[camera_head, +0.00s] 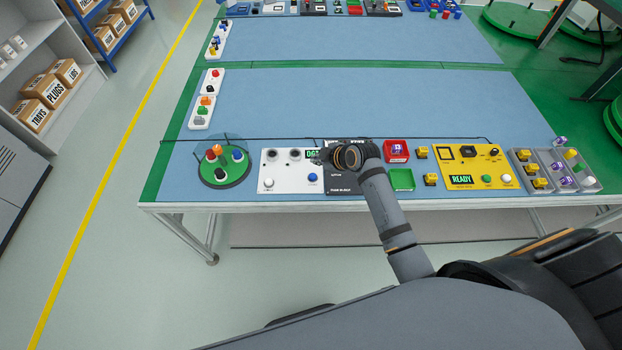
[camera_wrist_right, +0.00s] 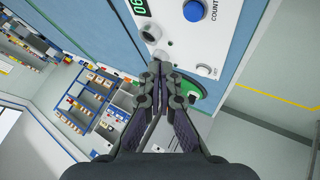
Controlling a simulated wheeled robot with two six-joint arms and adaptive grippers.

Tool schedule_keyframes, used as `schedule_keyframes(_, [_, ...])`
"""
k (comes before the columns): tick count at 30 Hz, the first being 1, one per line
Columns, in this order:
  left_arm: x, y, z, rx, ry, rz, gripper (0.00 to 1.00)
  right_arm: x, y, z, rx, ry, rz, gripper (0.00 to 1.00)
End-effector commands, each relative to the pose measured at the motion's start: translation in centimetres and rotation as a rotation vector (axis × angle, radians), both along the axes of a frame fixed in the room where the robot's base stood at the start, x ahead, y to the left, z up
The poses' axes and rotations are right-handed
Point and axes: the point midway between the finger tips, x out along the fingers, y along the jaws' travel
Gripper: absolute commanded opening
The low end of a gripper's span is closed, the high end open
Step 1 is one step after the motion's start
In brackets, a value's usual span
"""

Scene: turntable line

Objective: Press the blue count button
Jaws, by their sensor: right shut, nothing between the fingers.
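The blue count button (camera_head: 312,177) sits at the lower right of a white panel (camera_head: 280,185) on the near table edge. In the wrist view the blue button (camera_wrist_right: 193,11) shows at the top, beside the word COUNT. My right gripper (camera_head: 324,156) is above the panel's upper right part, partly covering its green digital display (camera_head: 312,154). In the wrist view the right gripper (camera_wrist_right: 159,68) has its fingertips together with nothing between them. The fingertips appear apart from the blue button. My left gripper is not in view.
A green turntable (camera_head: 239,178) with coloured pegs stands left of the panel. A dark panel (camera_head: 342,184) is on its right, then red and green trays, a yellow READY panel (camera_head: 450,171) and grey bins (camera_head: 597,184).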

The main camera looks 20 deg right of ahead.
Motion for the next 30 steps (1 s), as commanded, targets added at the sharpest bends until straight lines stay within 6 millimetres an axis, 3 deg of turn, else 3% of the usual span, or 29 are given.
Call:
schedule_keyframes(4, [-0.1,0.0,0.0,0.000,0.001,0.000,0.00,1.3,0.4,1.2,-0.021,-0.049,0.055,0.00])
schedule_keyframes(17, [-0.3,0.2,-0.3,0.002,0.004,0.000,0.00,1.4,0.5,1.0,-0.024,-0.054,0.061,0.00])
schedule_keyframes(23, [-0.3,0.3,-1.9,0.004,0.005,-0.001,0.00,1.4,0.5,-0.7,-0.025,-0.053,0.061,0.00])
schedule_keyframes(30, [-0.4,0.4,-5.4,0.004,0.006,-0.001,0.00,1.4,0.4,-4.2,-0.025,-0.053,0.059,0.00])
